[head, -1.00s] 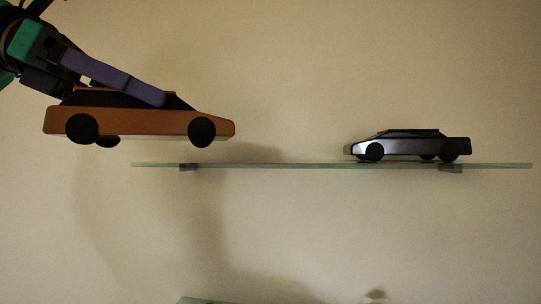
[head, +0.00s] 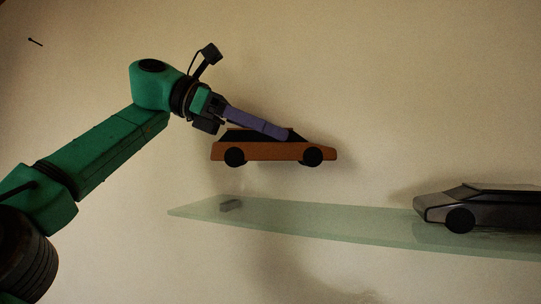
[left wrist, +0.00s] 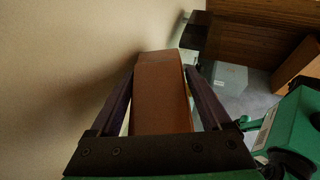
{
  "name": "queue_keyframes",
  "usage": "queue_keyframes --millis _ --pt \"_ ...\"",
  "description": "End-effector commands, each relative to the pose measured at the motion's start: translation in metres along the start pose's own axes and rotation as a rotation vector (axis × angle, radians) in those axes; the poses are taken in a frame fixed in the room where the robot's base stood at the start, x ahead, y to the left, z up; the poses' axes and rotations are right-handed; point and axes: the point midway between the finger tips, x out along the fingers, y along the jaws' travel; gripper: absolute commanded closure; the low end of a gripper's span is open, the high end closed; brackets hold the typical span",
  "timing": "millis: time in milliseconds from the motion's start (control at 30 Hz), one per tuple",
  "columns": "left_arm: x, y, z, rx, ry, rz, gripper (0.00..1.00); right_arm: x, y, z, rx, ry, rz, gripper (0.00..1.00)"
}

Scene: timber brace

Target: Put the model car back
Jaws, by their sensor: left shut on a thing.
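An orange model car (head: 275,151) with black wheels and a dark cabin hangs in my left gripper (head: 283,134). The purple fingers are shut on its cabin from above. The car is roughly level and its wheels are clear of the glass shelf (head: 300,219), above the shelf's left part in the head view. In the left wrist view the car (left wrist: 162,95) fills the space between the two fingers (left wrist: 160,85). My right gripper is not in view.
A grey model car (head: 480,208) stands on the shelf at the right, cut by the frame edge. The shelf's left part is bare, with a bracket (head: 231,205) under it. A plain wall (head: 400,80) is behind.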

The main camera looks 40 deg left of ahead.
Motion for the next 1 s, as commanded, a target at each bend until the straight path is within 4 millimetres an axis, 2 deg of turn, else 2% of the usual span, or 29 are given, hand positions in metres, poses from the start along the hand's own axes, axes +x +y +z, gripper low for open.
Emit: queue_keyframes --millis 267,433,500,700,733,767,1000 --pt "0.012 0.001 -0.03 0.001 -0.004 0.001 1.0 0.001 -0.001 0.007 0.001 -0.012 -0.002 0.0" --pt "0.024 0.0 -0.058 0.003 -0.005 -0.003 1.0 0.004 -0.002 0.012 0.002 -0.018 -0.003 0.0" --pt "0.027 0.004 -0.06 0.0 -0.004 0.0 1.0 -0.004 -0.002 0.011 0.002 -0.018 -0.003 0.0" --pt "0.029 0.005 -0.064 0.0 -0.002 0.003 1.0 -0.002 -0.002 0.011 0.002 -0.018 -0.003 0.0" --pt "0.029 0.005 -0.065 -0.001 0.0 0.002 0.07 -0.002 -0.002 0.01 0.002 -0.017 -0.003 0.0" --pt "0.029 0.005 -0.065 -0.001 0.0 0.002 0.0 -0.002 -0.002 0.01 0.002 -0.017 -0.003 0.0" --pt "0.028 0.005 -0.064 -0.001 -0.001 0.002 0.0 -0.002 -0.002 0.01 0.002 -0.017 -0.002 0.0"
